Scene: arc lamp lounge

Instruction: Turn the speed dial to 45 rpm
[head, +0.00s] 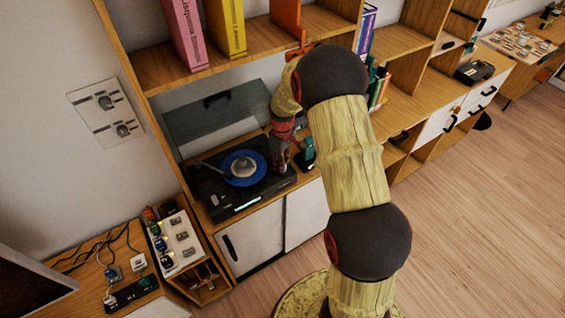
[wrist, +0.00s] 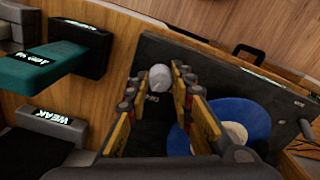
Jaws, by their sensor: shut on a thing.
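The record player (head: 225,209) is a black box on the wooden shelf unit, with a blue record (head: 242,178) on it and its dark lid (head: 215,115) raised behind. In the wrist view the blue record (wrist: 245,115) lies right of my fingers. A round pale grey dial (wrist: 159,78) stands near the player's corner. My gripper (wrist: 160,88) is shut on the dial, one finger on each side. In the head view my gripper (head: 280,155) is at the player's right end and the dial is hidden. I cannot read the dial's setting.
In the wrist view, a teal block (wrist: 40,70) and a grey block labelled WEAK (wrist: 55,124) stand close left of my gripper. Books (head: 185,35) stand on the shelf above. A box of switches (head: 180,240) is left of the player. The floor (head: 470,200) at right is clear.

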